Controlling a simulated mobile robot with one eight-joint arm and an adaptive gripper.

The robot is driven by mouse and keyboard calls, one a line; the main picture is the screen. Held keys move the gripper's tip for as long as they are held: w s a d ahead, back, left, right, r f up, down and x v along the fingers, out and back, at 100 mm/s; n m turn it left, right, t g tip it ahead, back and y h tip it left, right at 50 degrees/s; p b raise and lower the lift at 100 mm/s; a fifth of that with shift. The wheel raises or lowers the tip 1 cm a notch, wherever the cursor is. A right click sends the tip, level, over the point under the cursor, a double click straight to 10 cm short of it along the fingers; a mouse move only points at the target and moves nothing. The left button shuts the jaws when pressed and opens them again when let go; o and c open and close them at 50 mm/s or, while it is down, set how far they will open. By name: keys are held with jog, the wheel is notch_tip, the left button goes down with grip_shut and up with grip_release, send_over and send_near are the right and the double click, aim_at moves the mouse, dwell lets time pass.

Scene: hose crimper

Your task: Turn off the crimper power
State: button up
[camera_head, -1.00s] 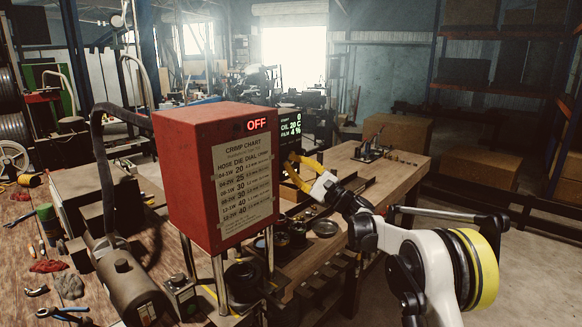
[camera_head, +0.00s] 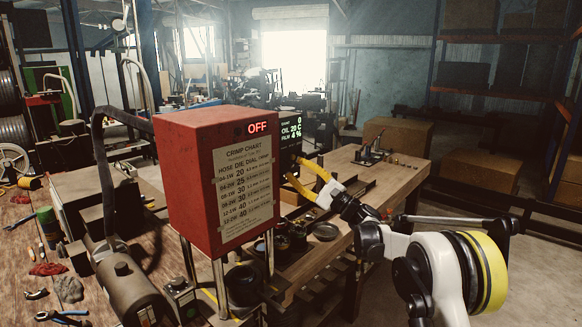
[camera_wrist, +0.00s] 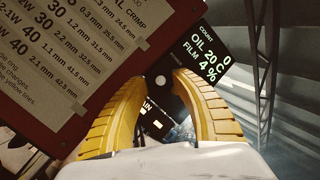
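The crimper is a red box (camera_head: 205,190) on metal legs with a crimp chart on its front; it also fills the upper left of the wrist view (camera_wrist: 60,118). A red lit sign (camera_head: 257,127) on it reads OFF. A dark display panel (camera_head: 291,128) at its right side reads oil 20 C and film 4 %; it shows in the wrist view too (camera_wrist: 208,58). My gripper (camera_head: 293,169) is open, its yellow fingers apart beside the box's right side. In the wrist view, a small round light-coloured control (camera_wrist: 160,80) shows between the fingertips. Contact cannot be told.
A wooden bench (camera_head: 395,165) with tools stands behind my arm.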

jog(key=v, duration=1)
jog(key=shift+r, duration=0.1)
jog(key=s+a+f+n+g+h+b, duration=0.1)
jog(key=s+f+n+g+h+b, duration=0.2)
jog(key=s, duration=0.6)
jog(key=s+a+f+n+g+h+b, duration=0.1)
jog(key=s+f+n+h+b, duration=0.35)
jog(key=s, duration=0.45)
jog(key=s+d+f+n+h+b, duration=0.2)
jog(key=s+d+f+h+b, duration=0.2)
jog(key=s, duration=0.9)
jog(key=s+d+f+n+h+b, duration=0.2)
jog(key=s+d+f+h+b, duration=0.2)
jog(key=s+d+f+h, duration=0.4)
jog(key=s+d+f, duration=0.5)
jog(key=s+f, duration=0.1)
jog(key=f, duration=0.1)
jog(key=shift+d+n, duration=0.3)
jog(key=shift+n, duration=0.05)
jog(key=shift+s+h, duration=0.1)
jog(key=shift+h, duration=0.15)
